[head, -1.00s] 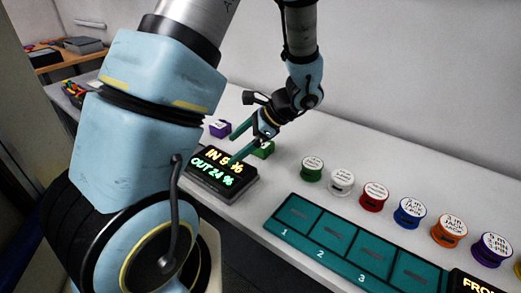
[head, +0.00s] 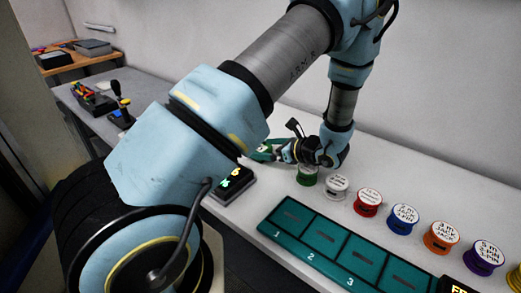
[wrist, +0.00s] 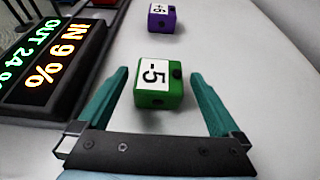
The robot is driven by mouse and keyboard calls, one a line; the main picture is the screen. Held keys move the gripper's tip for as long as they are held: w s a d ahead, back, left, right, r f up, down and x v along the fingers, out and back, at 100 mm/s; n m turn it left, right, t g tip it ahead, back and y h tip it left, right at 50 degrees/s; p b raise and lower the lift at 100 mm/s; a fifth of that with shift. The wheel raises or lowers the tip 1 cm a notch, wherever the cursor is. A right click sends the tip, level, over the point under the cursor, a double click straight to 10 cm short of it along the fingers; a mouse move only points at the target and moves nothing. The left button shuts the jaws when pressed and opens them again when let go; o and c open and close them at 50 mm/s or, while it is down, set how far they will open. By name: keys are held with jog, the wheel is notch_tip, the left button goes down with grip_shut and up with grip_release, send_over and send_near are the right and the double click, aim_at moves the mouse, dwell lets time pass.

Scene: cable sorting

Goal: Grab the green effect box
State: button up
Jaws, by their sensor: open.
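The green effect box (wrist: 158,97) sits on the table in the wrist view, with a white label reading -5 and a dark knob. My gripper (wrist: 159,75) is open, with one teal finger to each side of the box. There is a gap between the box and each finger, and nothing is held. In the head view my gripper (head: 264,151) is low over the table behind the display, and I cannot make out the green box there.
A purple box (wrist: 161,19) stands beyond the green one. The display (wrist: 50,65) is close on the left and shows in the head view (head: 234,187). Several labelled spools, such as the red one (head: 367,203), line the table behind a teal numbered tray (head: 312,257).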

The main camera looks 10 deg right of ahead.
jog(key=p+x, duration=0.1)
jog(key=x, duration=0.3)
jog(key=shift+a, duration=0.1)
jog(key=shift+c, duration=0.4)
jog(key=c, duration=1.4)
